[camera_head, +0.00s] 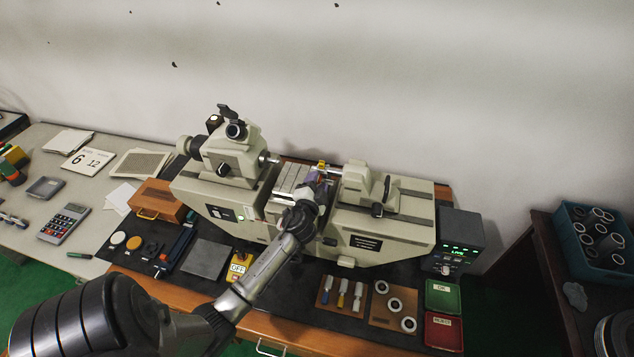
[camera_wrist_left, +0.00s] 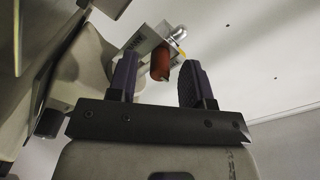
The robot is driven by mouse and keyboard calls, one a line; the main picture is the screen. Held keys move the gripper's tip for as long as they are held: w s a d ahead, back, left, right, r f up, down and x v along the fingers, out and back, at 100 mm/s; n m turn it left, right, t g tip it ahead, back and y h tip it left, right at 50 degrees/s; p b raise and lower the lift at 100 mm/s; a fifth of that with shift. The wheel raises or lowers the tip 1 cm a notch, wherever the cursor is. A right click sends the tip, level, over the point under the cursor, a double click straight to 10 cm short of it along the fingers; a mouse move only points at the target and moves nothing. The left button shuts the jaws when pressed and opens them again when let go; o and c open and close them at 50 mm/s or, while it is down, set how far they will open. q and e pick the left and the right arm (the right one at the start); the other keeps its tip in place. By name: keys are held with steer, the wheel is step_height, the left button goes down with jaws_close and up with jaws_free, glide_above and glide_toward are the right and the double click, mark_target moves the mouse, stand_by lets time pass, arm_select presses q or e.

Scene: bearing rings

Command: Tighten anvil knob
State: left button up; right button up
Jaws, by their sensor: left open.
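The bench measuring machine (camera_head: 385,232) stands in the middle of the head view, with a headstock at left and a tailstock (camera_head: 365,187) at right. My left gripper (camera_head: 317,181) reaches over its middle, by the rod between the two. In the left wrist view my left gripper (camera_wrist_left: 158,75) is open. A red-brown rounded part (camera_wrist_left: 161,63), which may be the anvil knob, shows between the fingertips in that picture, under a pale labelled block (camera_wrist_left: 150,40). I cannot tell whether either finger touches it. My arm and gripper hide part of the machine's middle. My right gripper is out of view.
Screwdriver-like tools (camera_head: 342,293) and metal rings (camera_head: 394,305) lie at the front, beside a green tray (camera_head: 442,297) and a red tray (camera_head: 443,331). A digital readout (camera_head: 460,242) stands at right. A blue crate (camera_head: 590,265) of rings is farther right.

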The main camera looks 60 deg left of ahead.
arm_select(q)
steer(key=shift+w, duration=0.1)
jaws_close()
stand_by(0.5)
steer(key=shift+m, duration=0.3)
steer(key=m+p, duration=0.1)
steer(key=m, duration=0.2)
steer(key=shift+r+m, duration=0.1)
steer(key=shift+m, duration=0.3)
steer(key=m+p, duration=0.1)
steer(key=m, duration=0.3)
steer(key=shift+m+p, duration=0.3)
steer(key=shift+p, duration=0.1)
steer(key=m+p, duration=0.2)
steer(key=m, duration=0.3)
steer(key=shift+g, duration=0.3)
steer(key=shift+m+p, duration=0.75)
steer(key=shift+m, duration=0.85)
